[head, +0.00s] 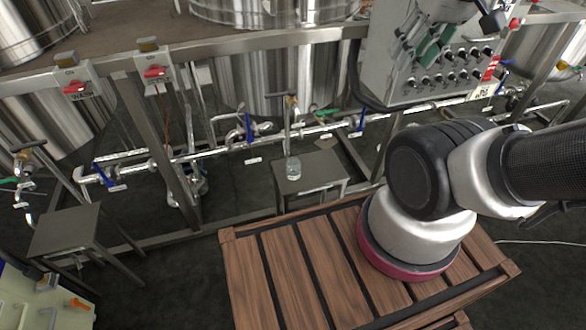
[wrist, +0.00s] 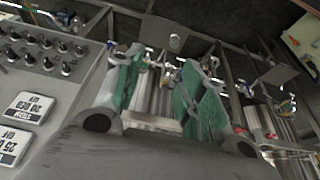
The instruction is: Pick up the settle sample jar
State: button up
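The settle sample jar appears to be the small clear glass jar (head: 293,168) in the head view. It stands upright on a small grey metal stand (head: 318,171), beneath a sample valve with a thin upright pipe. My gripper (head: 422,42) is at the upper right of the head view, in front of the control panel and well apart from the jar. In the wrist view my gripper (wrist: 163,62) has its two green-padded fingers spread, with nothing between them.
The control panel (head: 445,65) with several knobs is close to my gripper. Steel pipes with blue-handled valves (head: 249,128) run behind the jar. A slatted wooden table (head: 290,275) lies in front of it. Another grey stand (head: 66,228) is at the left, empty.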

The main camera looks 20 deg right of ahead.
aim_at(293, 166)
jog(key=i+j+z, duration=0.15)
jog(key=j+z, duration=0.2)
jog(key=j, duration=0.75)
jog(key=j+z, duration=0.3)
jog(key=j, duration=0.85)
